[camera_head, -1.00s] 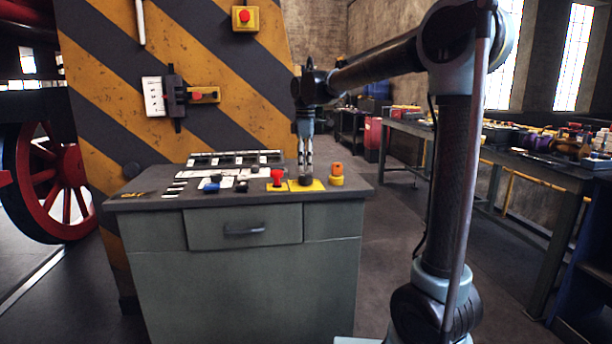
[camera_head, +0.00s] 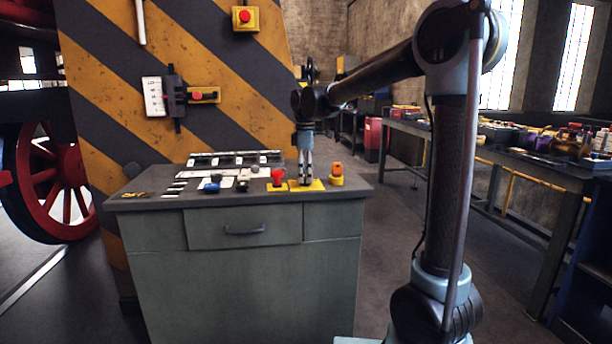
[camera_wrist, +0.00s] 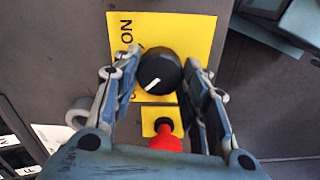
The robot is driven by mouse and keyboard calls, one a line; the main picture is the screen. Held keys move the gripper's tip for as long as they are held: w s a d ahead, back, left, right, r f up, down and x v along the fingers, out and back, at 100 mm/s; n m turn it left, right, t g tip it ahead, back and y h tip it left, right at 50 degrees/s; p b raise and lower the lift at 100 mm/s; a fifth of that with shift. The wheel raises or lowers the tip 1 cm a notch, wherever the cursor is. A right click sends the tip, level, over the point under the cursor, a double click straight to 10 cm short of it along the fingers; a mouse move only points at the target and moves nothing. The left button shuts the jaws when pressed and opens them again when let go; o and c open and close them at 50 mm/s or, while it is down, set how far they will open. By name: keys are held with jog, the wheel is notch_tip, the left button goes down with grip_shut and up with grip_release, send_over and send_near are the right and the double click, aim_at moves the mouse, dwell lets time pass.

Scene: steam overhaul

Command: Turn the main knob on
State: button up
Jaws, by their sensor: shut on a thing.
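The main knob (camera_wrist: 160,72) is round and black with a white pointer line, on a yellow plate (camera_wrist: 190,28) marked "ON". In the wrist view the pointer slants to the lower left, while "ON" is at the upper left; another marking below it is mostly hidden by a finger. My gripper (camera_wrist: 161,62) has its fingers on both sides of the knob and is shut on it. In the head view my gripper (camera_head: 306,181) points straight down onto the yellow plate (camera_head: 320,185), and its fingers largely hide the knob.
A red button (camera_head: 277,176) stands just left of the knob, also close to the fingers in the wrist view (camera_wrist: 165,139). An orange-and-yellow control (camera_head: 337,174) stands to the right. Blue (camera_head: 211,187) and pale (camera_head: 242,183) controls are further left on the console (camera_head: 150,204).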

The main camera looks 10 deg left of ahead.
jog(key=shift+w+m, duration=0.1)
jog(key=shift+m, duration=0.3)
jog(key=m, duration=0.3)
jog(key=shift+m, duration=0.4)
jog(key=m, duration=0.4)
jog(key=shift+w, duration=0.1)
jog(key=m, duration=0.9)
jog(key=shift+m, duration=0.3)
jog(key=o, duration=1.1)
jog(key=shift+c, duration=0.2)
